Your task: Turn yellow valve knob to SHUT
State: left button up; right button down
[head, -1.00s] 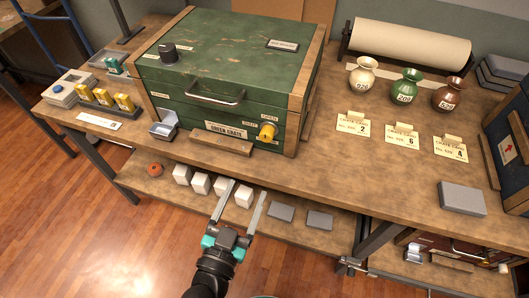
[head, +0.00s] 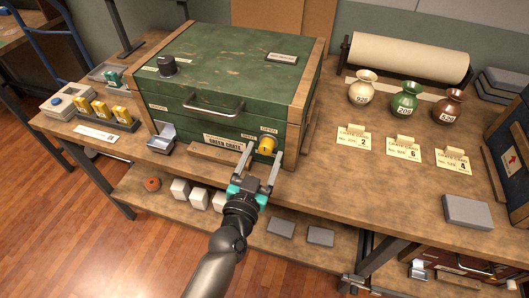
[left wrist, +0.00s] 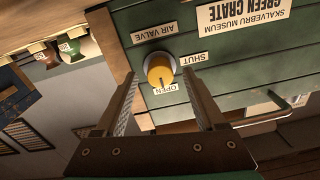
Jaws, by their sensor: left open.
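The yellow valve knob (head: 266,146) is on the front of the green crate (head: 190,117), near its right end. It also shows in the left wrist view (left wrist: 158,69), where the picture is upside down. There its dark mark appears to face the OPEN label (left wrist: 166,87); the SHUT label (left wrist: 195,58) is off to the side. My left gripper (head: 261,163) is open in front of the knob, one finger on each side. I see no clear contact. My right gripper is not in view.
A wooden bar (head: 222,155) lies along the crate's front, left of the gripper. A small metal box (head: 161,138) stands left of it. Three vases and several cards (head: 402,148) stand to the right. The bench top between crate and cards is fairly clear.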

pick_arm(q)
jog(key=shift+x, duration=0.8)
grip_shut()
